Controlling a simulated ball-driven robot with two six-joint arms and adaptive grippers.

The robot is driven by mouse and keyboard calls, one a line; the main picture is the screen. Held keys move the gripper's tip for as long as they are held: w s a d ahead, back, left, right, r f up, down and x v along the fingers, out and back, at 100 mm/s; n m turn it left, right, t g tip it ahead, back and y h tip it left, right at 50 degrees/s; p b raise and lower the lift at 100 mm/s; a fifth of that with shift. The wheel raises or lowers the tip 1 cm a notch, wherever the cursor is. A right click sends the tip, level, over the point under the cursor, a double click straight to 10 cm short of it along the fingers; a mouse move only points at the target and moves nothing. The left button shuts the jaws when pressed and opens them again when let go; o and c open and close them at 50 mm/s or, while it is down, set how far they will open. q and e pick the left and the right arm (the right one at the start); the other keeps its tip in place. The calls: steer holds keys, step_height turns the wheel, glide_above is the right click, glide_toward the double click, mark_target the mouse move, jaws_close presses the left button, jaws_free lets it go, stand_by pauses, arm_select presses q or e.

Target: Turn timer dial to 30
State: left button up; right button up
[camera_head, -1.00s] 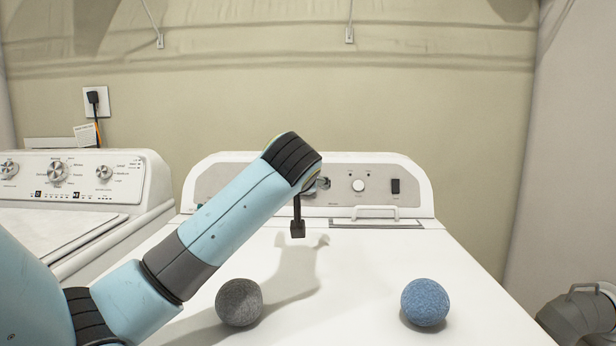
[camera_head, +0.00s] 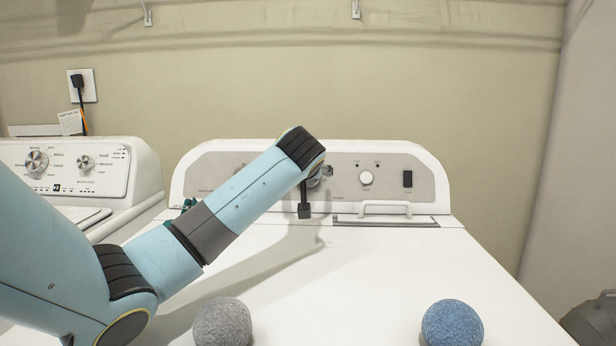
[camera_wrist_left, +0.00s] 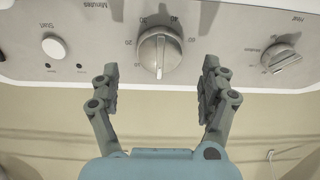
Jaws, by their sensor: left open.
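The timer dial (camera_wrist_left: 160,52) is a round silver-grey knob with a raised grip bar, on the dryer's control panel. The left wrist view shows it upside down, with numbers such as 20 and 40 around it; its exact setting is hard to read. My left gripper (camera_wrist_left: 160,75) is open, its fingers apart on either side of the dial, with visible gaps and no clear contact. In the head view my left wrist (camera_head: 302,150) hides most of the dial and fingers. My right gripper is not in view.
A white start button (camera_wrist_left: 54,46) and a second knob (camera_wrist_left: 281,58) flank the dial. A washer (camera_head: 75,170) stands at the left.

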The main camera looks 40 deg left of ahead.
arm_select(q)
steer(key=shift+x, duration=1.95)
